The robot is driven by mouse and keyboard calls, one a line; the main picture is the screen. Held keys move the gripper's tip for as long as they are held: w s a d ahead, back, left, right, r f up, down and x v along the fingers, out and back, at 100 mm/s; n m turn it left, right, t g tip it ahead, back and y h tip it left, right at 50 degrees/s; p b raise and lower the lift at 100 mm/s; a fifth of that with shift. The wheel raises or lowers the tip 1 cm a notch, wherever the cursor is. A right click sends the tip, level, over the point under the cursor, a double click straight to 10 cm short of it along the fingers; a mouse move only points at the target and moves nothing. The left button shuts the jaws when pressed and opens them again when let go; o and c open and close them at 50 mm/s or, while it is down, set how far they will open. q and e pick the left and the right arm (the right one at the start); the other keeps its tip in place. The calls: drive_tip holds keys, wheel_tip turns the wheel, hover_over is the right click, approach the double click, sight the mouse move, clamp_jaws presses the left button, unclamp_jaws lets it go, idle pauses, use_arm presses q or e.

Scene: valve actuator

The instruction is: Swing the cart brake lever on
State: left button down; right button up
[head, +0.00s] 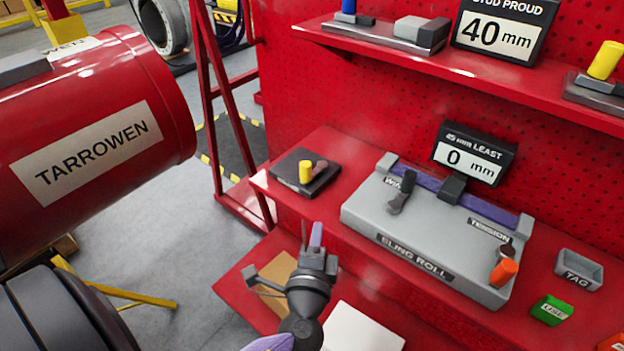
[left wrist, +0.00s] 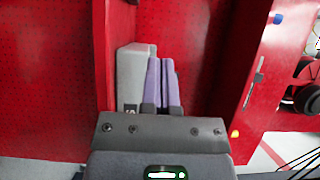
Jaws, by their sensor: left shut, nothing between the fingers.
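My left gripper (head: 315,240) is in front of the red cart's middle shelf, its narrow purple fingers pointing up and away. In the left wrist view, its two purple fingers (left wrist: 160,84) stand side by side, shut and empty. No part is labelled as the brake lever, so I cannot tell for sure which it is. A small grey lever-like part (left wrist: 258,70) sits on a red panel, right of the fingers and apart from them. My right gripper is out of view.
A grey sling roll unit (head: 370,222) with a dark lever (head: 402,192) and orange knob (head: 504,271) fills the middle shelf. A grey tag tray (head: 580,270) and green box (head: 552,310) stand right. A red TARROWEN cylinder (head: 150,90) is at left; floor between is open.

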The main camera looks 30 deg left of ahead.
use_arm(q)
drive_tip(key=x, duration=1)
drive_tip(key=shift+w+a, duration=0.2)
drive_tip(key=shift+a, duration=0.45)
drive_tip(key=shift+w+a, duration=0.25)
drive_tip(key=shift+a, duration=0.35)
drive_tip(key=shift+w+a, duration=0.2)
drive_tip(key=shift+a, duration=0.45)
drive_tip(key=shift+s+a+f+m+h+b, duration=0.1)
drive_tip(key=shift+a+m+h+b, duration=0.2)
drive_tip(key=shift+m+h+b, duration=0.25)
